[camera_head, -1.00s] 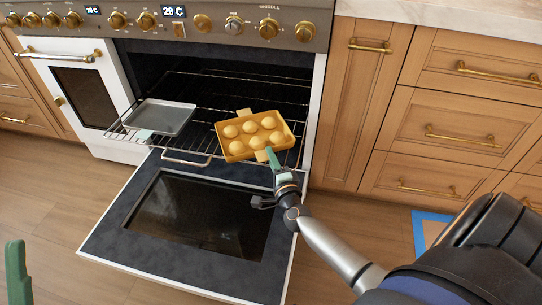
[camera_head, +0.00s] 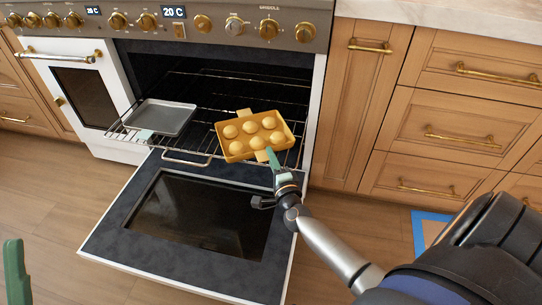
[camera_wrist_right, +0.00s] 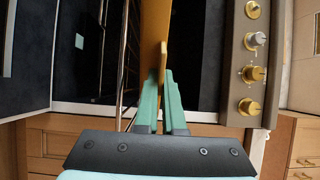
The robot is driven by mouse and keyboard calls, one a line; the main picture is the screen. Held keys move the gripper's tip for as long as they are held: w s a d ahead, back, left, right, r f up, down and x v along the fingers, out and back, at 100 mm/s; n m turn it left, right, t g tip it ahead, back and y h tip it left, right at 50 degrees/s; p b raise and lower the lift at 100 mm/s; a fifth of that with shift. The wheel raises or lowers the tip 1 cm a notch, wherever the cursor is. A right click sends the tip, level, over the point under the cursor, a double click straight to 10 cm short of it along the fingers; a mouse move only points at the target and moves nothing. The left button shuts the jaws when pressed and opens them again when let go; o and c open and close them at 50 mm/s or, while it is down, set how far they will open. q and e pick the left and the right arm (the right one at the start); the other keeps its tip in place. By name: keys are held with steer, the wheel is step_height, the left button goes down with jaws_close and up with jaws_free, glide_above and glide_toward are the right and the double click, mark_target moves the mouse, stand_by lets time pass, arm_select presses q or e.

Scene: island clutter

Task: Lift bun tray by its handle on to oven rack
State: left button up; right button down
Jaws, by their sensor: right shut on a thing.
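The yellow bun tray (camera_head: 223,145) holds several round buns and has a tab handle at its near and far sides. It is at the right part of the pulled-out oven rack (camera_head: 205,128); I cannot tell whether it touches the wires. My right gripper (camera_head: 271,155) is shut on the near handle. In the right wrist view, the green fingers (camera_wrist_right: 160,95) close around the handle, and the tray (camera_wrist_right: 154,35) shows edge-on. Part of my left gripper (camera_head: 14,270) shows at the lower left edge, and its opening is unclear.
A grey metal tray (camera_head: 160,118) lies on the rack's left part. The oven door (camera_head: 120,230) hangs open below the rack. Wooden drawers (camera_head: 440,130) stand to the right. A blue-edged mat (camera_head: 418,225) lies on the floor.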

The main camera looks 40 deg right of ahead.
steer(key=shift+f+b, duration=0.7)
steer(key=shift+f, duration=0.05)
stand_by(0.9)
steer(key=c, duration=0.9)
jaws_free()
steer(key=shift+c, duration=0.2)
steer(key=shift+f, duration=0.15)
steer(key=p+v, duration=0.2)
steer(key=v, duration=1)
steer(key=shift+s+p, duration=0.25)
steer(key=shift+p, duration=0.15)
